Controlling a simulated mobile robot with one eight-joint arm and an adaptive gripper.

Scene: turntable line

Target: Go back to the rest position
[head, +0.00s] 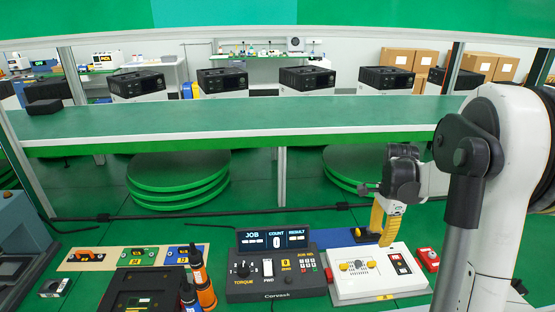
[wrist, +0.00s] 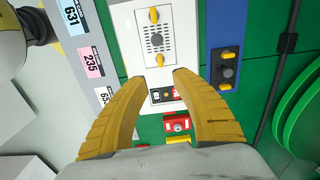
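My gripper (head: 384,232) has yellow fingers and hangs at the right of the head view, above the white device (head: 350,289). In the wrist view, the two fingers of my gripper (wrist: 161,78) stand apart with nothing held between them. The fingertips are over the white device, near its small black-and-red switch panel (wrist: 166,94). Whether they touch the device cannot be told. My white arm fills the right side of the head view.
A black torque controller (head: 276,266) stands left of the white device. A red button box (head: 427,259) sits at its right. Orange-and-black screwdrivers (head: 202,280) stand further left. A long green shelf (head: 230,118) crosses behind, with stacked green discs (head: 180,180) below.

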